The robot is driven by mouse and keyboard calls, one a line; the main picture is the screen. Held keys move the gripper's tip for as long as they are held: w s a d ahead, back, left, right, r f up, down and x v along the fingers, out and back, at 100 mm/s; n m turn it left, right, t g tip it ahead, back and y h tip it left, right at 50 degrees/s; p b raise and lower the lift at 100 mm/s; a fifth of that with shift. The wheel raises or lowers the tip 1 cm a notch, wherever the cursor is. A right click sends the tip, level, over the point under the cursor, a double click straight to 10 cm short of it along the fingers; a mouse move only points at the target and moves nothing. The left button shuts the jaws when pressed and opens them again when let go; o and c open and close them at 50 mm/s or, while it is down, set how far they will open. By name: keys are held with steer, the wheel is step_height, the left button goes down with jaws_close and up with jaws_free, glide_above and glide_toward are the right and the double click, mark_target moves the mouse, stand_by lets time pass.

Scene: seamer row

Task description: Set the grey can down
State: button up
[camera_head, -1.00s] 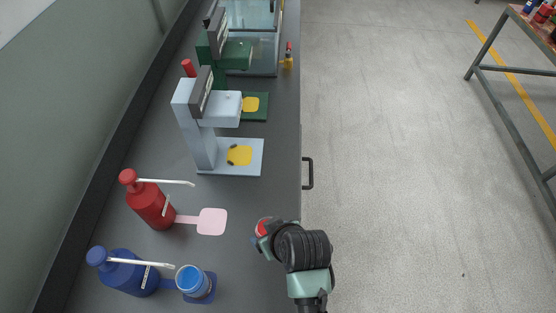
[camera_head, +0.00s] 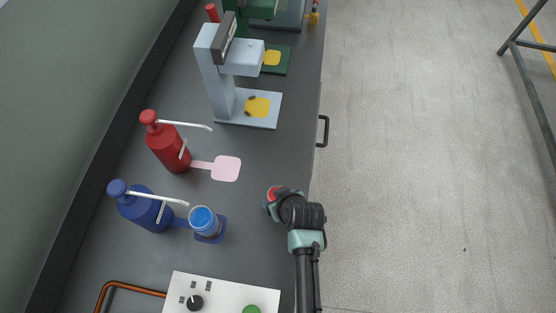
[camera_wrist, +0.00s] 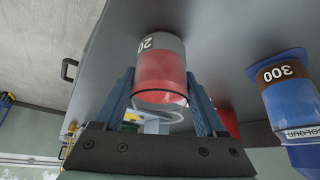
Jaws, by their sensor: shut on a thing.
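The grey can (camera_wrist: 160,75) shows a grey band with a partly visible number and a red part. My gripper (camera_wrist: 160,98) is shut on it, one finger on each side. In the head view the can (camera_head: 272,194) shows only a bit of red; my gripper (camera_head: 276,200) hides most of it. The can is over the dark counter (camera_head: 262,235) near its right edge, right of the pink pad (camera_head: 226,169) and the blue can. I cannot tell whether it touches the counter.
A red pump bottle (camera_head: 168,148) stands behind. A pale blue machine (camera_head: 220,75) is farther back, a white control box (camera_head: 220,294) in front.

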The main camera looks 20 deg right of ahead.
steer(key=shift+f, duration=0.15)
steer(key=o, duration=1.5)
